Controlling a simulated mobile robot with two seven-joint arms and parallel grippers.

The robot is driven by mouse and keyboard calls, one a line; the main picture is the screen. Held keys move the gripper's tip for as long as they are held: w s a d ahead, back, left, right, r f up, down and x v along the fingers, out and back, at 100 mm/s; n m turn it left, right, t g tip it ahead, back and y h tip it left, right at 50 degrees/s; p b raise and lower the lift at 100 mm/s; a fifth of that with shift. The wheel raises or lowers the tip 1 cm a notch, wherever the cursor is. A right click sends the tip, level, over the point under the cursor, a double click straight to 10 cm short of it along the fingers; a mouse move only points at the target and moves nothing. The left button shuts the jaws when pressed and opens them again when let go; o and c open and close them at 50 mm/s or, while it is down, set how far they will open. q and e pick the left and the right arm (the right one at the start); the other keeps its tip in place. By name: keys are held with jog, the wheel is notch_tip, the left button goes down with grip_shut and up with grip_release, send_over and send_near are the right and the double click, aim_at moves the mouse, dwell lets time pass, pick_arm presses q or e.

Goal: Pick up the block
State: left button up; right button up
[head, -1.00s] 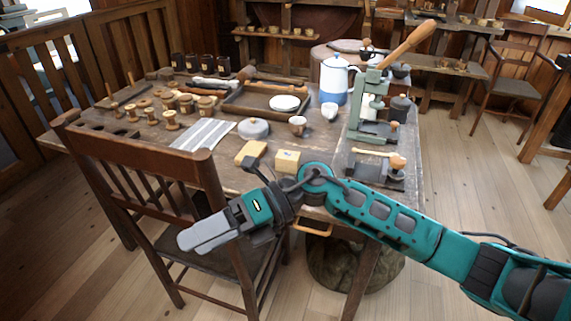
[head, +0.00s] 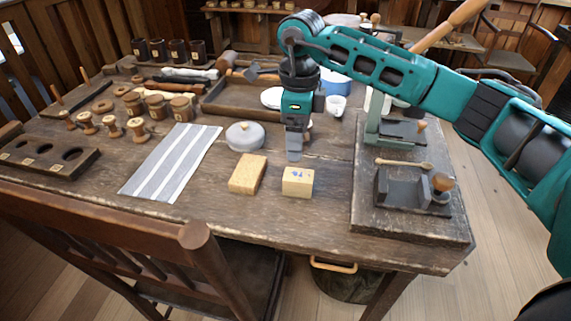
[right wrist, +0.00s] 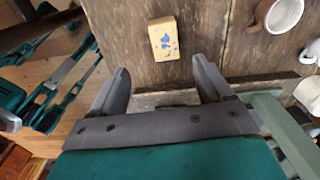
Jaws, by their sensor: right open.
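A small pale yellow block (head: 297,182) with blue marks on top sits on the wooden table near its front edge. In the right wrist view the block (right wrist: 164,38) lies beyond the fingertips, roughly centred between them and apart from both. My right gripper (head: 294,155) points down behind the block, above the table. In the right wrist view the right gripper (right wrist: 164,78) has its two grey fingers spread with nothing between them. A plain tan block (head: 247,174) lies just left of the marked one. My left gripper is not in view.
A dark board (head: 410,220) with a metal stand is at the right. A chair (head: 120,255) stands at the front left. The table in front of the block is clear.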

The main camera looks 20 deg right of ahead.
aim_at(295, 175)
notch_tip(295, 175, down, 7)
jog(key=shift+w+r+b, duration=0.1)
jog(key=shift+b, duration=0.3)
jog(key=shift+w+f, duration=0.1)
jog(key=shift+f, duration=0.6)
jog(key=f, duration=0.3)
jog(key=shift+w+f+b, duration=0.2)
jog(key=shift+f+b, duration=0.1)
jog(key=shift+f, duration=0.05)
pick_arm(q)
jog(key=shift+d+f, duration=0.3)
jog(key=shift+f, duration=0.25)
pick_arm(e)
jog(key=shift+f, duration=0.45)
jog(key=shift+c, duration=0.2)
jog(key=c, duration=1)
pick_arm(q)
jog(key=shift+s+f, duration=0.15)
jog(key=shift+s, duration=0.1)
pick_arm(e)
jog(key=shift+c, duration=0.2)
